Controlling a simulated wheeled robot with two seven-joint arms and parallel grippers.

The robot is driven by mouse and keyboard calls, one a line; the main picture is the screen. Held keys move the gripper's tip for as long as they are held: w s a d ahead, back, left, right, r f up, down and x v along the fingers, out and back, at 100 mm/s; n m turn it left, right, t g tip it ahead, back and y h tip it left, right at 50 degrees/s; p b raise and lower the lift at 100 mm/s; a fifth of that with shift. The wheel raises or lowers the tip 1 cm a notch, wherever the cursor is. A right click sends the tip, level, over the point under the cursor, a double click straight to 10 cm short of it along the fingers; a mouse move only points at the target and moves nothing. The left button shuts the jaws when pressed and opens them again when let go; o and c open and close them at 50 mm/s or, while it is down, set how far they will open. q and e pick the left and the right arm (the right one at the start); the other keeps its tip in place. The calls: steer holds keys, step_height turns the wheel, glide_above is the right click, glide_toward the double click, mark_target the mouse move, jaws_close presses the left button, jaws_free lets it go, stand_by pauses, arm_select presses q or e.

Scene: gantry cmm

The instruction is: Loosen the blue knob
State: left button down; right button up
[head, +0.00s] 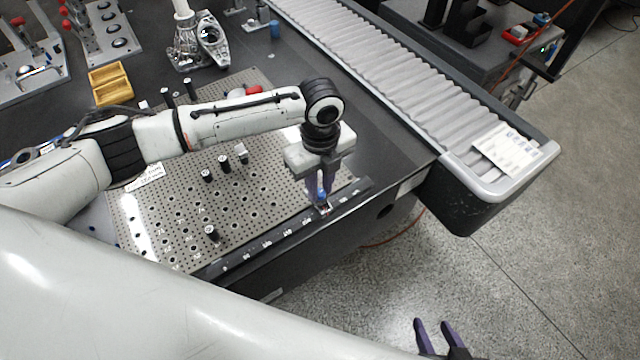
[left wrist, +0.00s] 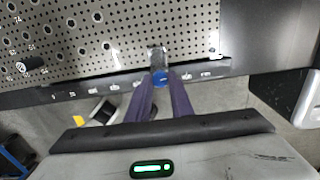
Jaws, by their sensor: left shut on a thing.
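The blue knob (left wrist: 159,77) sits at the rail along the front edge of the perforated plate. My left gripper (left wrist: 160,84) is shut on it, with one purple finger on each side in the left wrist view. In the head view the knob (head: 322,196) shows between the fingertips of my left gripper (head: 321,198), near the plate's front right corner. A grey metal block (left wrist: 157,58) stands just behind the knob. My right gripper (head: 440,338) is at the bottom right, over the floor, its two purple fingers apart and nothing between them.
The perforated plate (head: 170,222) carries several black posts and a marked front rail (head: 265,243). A yellow tray (head: 110,84) and metal fixtures stand at the back left. A ribbed bellows cover (head: 400,75) runs along the right. The floor (head: 520,270) at the right is clear.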

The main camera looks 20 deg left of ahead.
mark_target(320, 192)
arm_select(q)
steer(key=n, duration=0.4)
steer(key=shift+n, duration=2.2)
steer(key=c, duration=1.6)
jaws_free()
steer(key=shift+o, duration=0.2)
steer(key=shift+r, duration=0.15)
step_height(320, 192, up, 10)
